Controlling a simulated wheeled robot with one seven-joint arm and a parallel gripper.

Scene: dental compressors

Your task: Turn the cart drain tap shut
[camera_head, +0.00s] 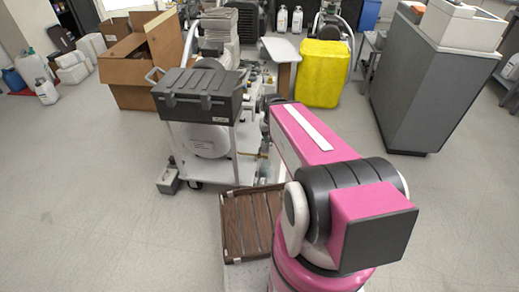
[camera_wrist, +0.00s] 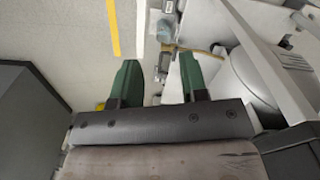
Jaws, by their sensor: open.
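My gripper (camera_wrist: 162,66) shows two dark green fingers, spread apart with nothing gripped between them. Ahead of the fingers in the wrist view is a small brass-coloured fitting (camera_wrist: 170,47) on the side of the cart. It may belong to the drain tap, but the tap's handle and its position are too small to make out. The white cart (camera_head: 245,168) stands in the middle of the head view, with a round tank (camera_head: 208,141) on it; the tank also shows at right in the wrist view (camera_wrist: 258,78). My pink arm hides my gripper in the head view.
A black toolbox (camera_head: 200,95) sits on the cart. A brown slatted crate (camera_head: 232,247) lies in front. A yellow bin (camera_head: 320,75) and a grey cabinet (camera_head: 430,85) stand behind to the right, a cardboard box (camera_head: 135,72) to the left.

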